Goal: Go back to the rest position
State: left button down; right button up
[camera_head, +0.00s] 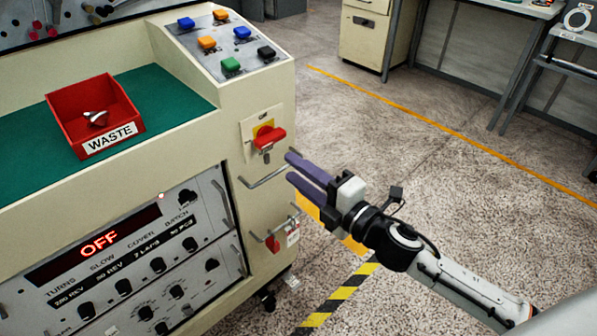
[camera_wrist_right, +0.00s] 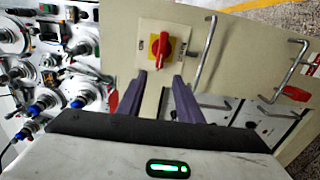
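My right gripper (camera_head: 291,167) reaches in from the right in the head view, at the right end of the cream machine (camera_head: 225,118). Its two purple fingers are parted with nothing between them. The red switch handle on its yellow plate (camera_head: 268,138) is up and left of the fingertips. In the right wrist view the same red switch (camera_wrist_right: 161,49) is beyond the open fingertips (camera_wrist_right: 160,76), with a gap showing. My left gripper is not in either view.
Wire handles (camera_head: 265,178) stick out of the machine's end near my right fingers. A red WASTE bin (camera_head: 115,137) with a metallic piece stands on the green mat (camera_head: 22,150). The display (camera_head: 98,242) reads OFF. Open floor lies right, before a cabinet (camera_head: 364,40).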

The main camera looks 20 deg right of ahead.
pick_arm(q)
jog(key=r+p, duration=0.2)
jog(key=p, duration=0.1)
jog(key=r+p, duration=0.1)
jog(key=p, duration=0.1)
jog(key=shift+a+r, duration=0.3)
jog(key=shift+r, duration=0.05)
pick_arm(e)
jog(key=s+a+f+m+g+h, duration=0.1)
jog(key=s+f+m+g, duration=0.3)
jog(key=s+f+m, duration=0.6)
jog(key=s+a+f+m+g+h, duration=0.2)
jog(key=s+a+f+m+g, duration=0.1)
jog(key=s+f+m, duration=0.7)
jog(key=s+f+g, duration=0.1)
jog(key=s, duration=0.2)
jog(key=shift+s+h, duration=0.3)
jog(key=shift+a, duration=0.1)
